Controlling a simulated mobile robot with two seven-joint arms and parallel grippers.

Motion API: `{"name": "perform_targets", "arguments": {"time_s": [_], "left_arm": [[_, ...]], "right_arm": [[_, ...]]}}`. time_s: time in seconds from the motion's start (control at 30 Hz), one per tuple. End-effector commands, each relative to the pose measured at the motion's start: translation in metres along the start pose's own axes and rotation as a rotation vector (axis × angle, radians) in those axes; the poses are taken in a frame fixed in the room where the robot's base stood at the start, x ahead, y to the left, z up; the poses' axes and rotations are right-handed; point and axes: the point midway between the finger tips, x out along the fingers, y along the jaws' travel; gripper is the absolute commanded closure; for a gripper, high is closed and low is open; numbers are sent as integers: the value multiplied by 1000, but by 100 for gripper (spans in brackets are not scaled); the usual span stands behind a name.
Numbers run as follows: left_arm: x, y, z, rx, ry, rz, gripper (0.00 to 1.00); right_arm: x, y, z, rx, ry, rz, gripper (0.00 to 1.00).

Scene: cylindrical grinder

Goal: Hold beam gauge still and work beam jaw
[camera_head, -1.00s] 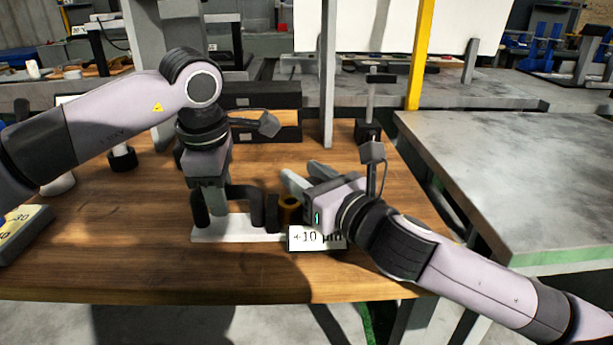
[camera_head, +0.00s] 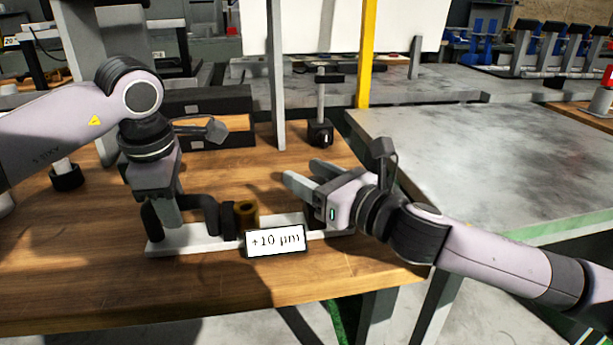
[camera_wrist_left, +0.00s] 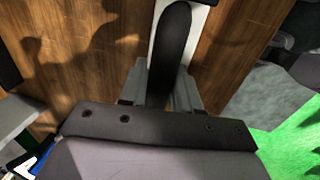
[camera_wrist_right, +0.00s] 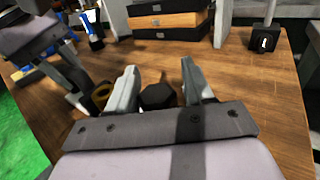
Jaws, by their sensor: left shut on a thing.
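The beam gauge has a white base (camera_head: 190,238), black upright parts, a brass ring (camera_head: 246,212) and a readout (camera_head: 275,241) showing +10 µm. My left gripper (camera_head: 170,218) is shut on the black grip at the gauge's left end; the left wrist view shows this grip (camera_wrist_left: 174,45) between the fingers. My right gripper (camera_head: 303,174) is open above and behind the gauge's right end. In the right wrist view a black faceted piece (camera_wrist_right: 157,97) shows between the open fingers, with the brass ring (camera_wrist_right: 101,94) to their left. Whether this piece is the beam jaw I cannot tell.
Stacked dark and wooden boxes (camera_head: 210,108) stand behind the gauge. A stand with a black base (camera_head: 320,134) is at the table's back right. A grey table (camera_head: 440,150) adjoins on the right. The wooden table (camera_head: 90,270) is clear in front.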

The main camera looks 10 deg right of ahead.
Motion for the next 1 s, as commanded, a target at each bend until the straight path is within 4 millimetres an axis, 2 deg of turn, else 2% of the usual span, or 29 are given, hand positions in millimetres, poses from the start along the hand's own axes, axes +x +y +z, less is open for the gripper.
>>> {"name": "perform_targets", "arguments": {"time_s": [0.33, 0.47, 1.0], "left_arm": [[0, 1, -2, -6, 7, 1, 100], [0, 1, -2, -5, 7, 1, 100], [0, 0, -2, -2, 7, 1, 100]], "right_arm": [[-1, 0, 0, 0, 0, 1, 37], [-9, 0, 0, -2, 0, 1, 37], [-96, -1, -1, -2, 3, -2, 37]]}}
